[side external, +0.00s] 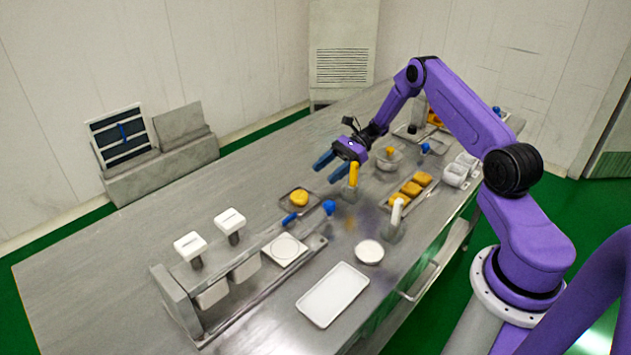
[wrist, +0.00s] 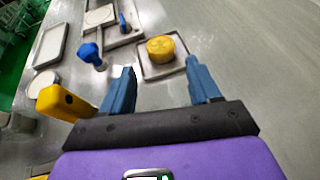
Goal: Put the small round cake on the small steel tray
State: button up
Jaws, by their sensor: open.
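A small round yellow cake (side external: 299,198) rests on a small square steel tray (side external: 287,207) in the middle of the bench. In the wrist view the cake (wrist: 160,48) lies on the same tray (wrist: 170,70), beyond my fingertips and between their lines. My gripper (side external: 329,168) has blue fingers, is open and empty, and hangs above the bench, up and to the right of the cake in the side view. The fingers (wrist: 160,68) are spread in the wrist view, apart from the cake.
A yellow upright part (side external: 353,176) stands close beside my gripper, and a blue knob (side external: 329,207) near the tray. Several brown and yellow pieces (side external: 411,189) lie further right. A white tray (side external: 332,295) and a round white dish (side external: 369,252) are in front. Bare bench lies left of the cake.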

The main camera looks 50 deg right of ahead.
jog(key=shift+v, duration=1.2)
jog(key=s+a+r+n+g+h, duration=0.25)
jog(key=s+a+r+n, duration=0.2)
jog(key=a, duration=0.25)
jog(key=s+a+r+n+g+h, duration=0.2)
jog(key=s+a+r+n+h, duration=0.15)
jog(key=a+n, duration=0.3)
jog(key=s+a+r+n+g+h, duration=0.2)
jog(key=s+a+r+n, duration=0.15)
jog(key=a, duration=0.35)
jog(key=s+d+r+n+t+h, duration=0.1)
jog(key=s+r+n+t+h, duration=0.1)
jog(key=s+n, duration=0.7)
jog(key=s+r+n+t+h, duration=0.2)
jog(key=s+n, duration=0.7)
jog(key=s, duration=0.6)
jog(key=shift+d+r+h, duration=0.35)
jog(key=shift+h, duration=0.15)
jog(key=shift+s, duration=0.1)
